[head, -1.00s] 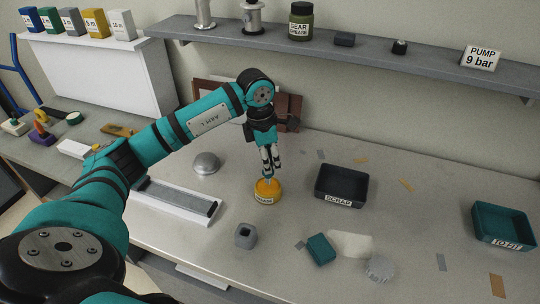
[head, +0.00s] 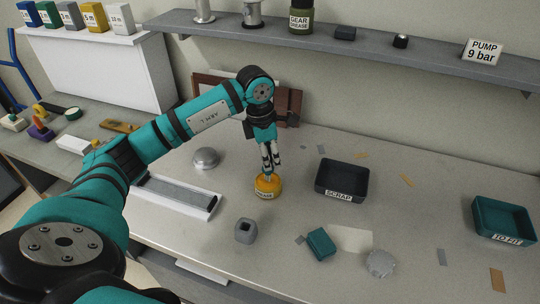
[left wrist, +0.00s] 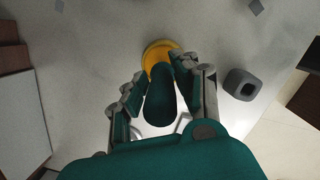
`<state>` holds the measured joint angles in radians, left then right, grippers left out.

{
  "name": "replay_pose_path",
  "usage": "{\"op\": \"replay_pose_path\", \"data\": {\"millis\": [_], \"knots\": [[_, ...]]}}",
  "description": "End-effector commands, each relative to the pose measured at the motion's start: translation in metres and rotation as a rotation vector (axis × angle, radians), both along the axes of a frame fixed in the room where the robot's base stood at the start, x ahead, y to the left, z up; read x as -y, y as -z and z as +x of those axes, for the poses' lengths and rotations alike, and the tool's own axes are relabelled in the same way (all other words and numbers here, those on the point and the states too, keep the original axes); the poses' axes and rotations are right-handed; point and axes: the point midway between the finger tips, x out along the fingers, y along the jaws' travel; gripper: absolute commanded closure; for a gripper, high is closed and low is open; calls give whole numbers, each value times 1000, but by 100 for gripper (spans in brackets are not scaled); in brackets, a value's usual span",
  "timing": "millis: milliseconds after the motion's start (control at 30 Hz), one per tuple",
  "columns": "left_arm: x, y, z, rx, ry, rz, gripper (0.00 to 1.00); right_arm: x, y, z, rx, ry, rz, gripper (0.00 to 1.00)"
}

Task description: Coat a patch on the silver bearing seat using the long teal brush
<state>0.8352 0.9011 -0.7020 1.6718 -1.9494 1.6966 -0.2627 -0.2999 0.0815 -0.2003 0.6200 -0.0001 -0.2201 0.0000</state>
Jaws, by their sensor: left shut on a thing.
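My left gripper (head: 271,166) is shut on the long teal brush, upright just above a yellow pot (head: 267,186). In the left wrist view the brush's dark teal handle (left wrist: 160,104) runs between the fingers toward the yellow pot (left wrist: 158,54). The brush's lower end is hidden, so I cannot tell how deep it is in the pot. A round, domed silver piece (head: 206,158), which looks like the bearing seat, lies on the bench left of the pot, apart from the gripper. My right gripper is not in view.
A black SCRAP tray (head: 342,181) stands right of the pot, and a teal TO FIT tray (head: 503,222) at far right. A grey block with a hole (head: 245,231), a teal block (head: 321,244) and a grey ridged disc (head: 381,263) lie in front. A shelf (head: 400,61) runs behind.

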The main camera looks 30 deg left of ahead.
Motion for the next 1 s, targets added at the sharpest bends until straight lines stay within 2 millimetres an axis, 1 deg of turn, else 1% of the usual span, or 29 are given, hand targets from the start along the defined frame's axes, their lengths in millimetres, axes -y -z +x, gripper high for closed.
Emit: {"op": "replay_pose_path", "data": {"millis": [333, 667, 1000], "knots": [[0, 5, 0, 0, 0, 0, 100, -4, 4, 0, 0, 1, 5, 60], [0, 9, 0, 0, 0, 0, 100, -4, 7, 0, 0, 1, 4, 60], [0, 8, 0, 0, 0, 0, 100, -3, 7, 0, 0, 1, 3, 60]]}}
